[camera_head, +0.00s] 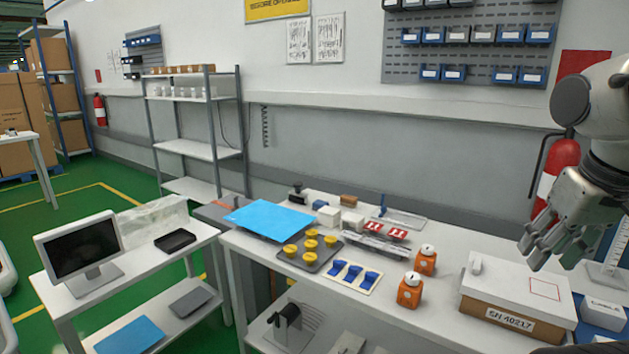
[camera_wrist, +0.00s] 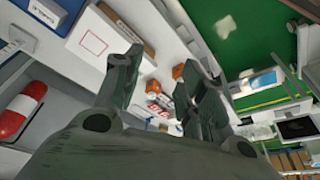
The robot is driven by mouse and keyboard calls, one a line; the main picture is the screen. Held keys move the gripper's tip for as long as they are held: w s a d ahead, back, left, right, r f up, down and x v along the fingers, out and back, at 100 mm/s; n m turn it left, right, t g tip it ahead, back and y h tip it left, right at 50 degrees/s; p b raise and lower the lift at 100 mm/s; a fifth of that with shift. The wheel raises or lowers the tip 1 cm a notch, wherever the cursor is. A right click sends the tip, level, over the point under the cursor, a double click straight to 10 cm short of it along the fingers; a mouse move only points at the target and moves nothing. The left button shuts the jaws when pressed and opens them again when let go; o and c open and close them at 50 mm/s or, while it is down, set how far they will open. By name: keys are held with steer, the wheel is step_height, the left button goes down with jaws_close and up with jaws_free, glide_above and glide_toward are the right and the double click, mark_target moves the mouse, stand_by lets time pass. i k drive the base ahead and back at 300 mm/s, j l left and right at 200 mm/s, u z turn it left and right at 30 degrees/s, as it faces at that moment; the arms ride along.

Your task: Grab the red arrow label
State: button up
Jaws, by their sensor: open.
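Two red labels with white arrow marks lie side by side on a rack in the middle of the workbench in the head view, the left red arrow label (camera_head: 371,226) and the right red arrow label (camera_head: 397,234). They look small in the wrist view. My gripper (camera_head: 536,254) hangs at the right of the head view, above the cardboard box and well apart from the labels. In the wrist view my gripper's two fingers (camera_wrist: 171,76) are spread, and I see nothing held between them.
Two orange bottles (camera_head: 409,290) and a box marked SN 40217 (camera_head: 512,307) stand between my gripper and the labels. Blue clips (camera_head: 354,273), yellow knobs on a dark tray (camera_head: 309,245) and a blue sheet (camera_head: 268,220) lie farther left. A fire extinguisher (camera_head: 558,172) hangs behind my gripper.

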mark_target(372, 225)
steer(key=i+j, duration=0.15)
steer(key=j, duration=0.15)
steer(key=i+j, duration=0.1)
steer(key=j, duration=0.25)
steer(key=i+j, duration=0.15)
steer(key=j, duration=0.15)
steer(key=i+j, duration=0.1)
steer(key=j, duration=0.2)
